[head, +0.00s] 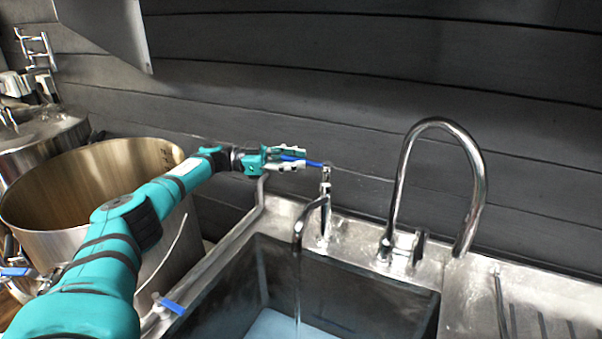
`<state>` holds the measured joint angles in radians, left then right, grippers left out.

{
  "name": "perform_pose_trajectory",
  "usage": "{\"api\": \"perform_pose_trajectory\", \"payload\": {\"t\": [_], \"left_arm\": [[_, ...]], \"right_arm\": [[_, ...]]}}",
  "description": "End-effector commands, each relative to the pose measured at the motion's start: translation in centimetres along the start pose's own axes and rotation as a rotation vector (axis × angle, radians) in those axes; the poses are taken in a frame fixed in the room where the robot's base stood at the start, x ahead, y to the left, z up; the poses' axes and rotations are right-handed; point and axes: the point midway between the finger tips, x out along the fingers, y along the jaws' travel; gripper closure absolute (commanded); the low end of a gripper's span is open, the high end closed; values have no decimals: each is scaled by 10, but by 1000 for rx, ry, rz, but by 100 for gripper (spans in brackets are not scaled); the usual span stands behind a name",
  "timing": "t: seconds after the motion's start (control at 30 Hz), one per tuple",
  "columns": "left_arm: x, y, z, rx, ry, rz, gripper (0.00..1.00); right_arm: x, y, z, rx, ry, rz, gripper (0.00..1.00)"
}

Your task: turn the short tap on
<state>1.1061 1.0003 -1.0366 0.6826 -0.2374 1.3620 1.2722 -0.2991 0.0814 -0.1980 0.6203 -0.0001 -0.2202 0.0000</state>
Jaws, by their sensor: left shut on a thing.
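The short tap (325,208) stands upright at the back left of the sink, with its spout curving down over the basin. Its blue lever (314,163) points left from the top of the tap. My left gripper (292,158) comes in from the left and is shut on the lever, with its fingers around the lever's outer part. A thin stream of water (298,290) falls from the spout into the sink. The fingers hide part of the lever. My right gripper is not in view.
The tall curved tap (479,190) stands right of the short tap. The sink (395,298) is below, with a ribbed drainer (550,310) at right. A large metal pot (30,215) stands at left, under my left arm. A dark plank wall (400,80) is close behind.

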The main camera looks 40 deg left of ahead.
Motion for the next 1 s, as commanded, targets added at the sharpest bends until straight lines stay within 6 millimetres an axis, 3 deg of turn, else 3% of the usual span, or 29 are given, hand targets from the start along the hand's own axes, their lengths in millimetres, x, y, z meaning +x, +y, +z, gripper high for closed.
{"api": "perform_pose_trajectory", "payload": {"t": [0.57,0.6,0.73,1.0], "left_arm": [[-2,-1,-1,0,8,22,100],[-2,-1,-1,0,8,22,81],[-2,-1,0,0,7,22,64],[-2,-1,-1,1,6,21,64]], "right_arm": [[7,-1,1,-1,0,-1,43],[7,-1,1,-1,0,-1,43],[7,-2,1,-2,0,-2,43],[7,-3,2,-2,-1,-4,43]]}}
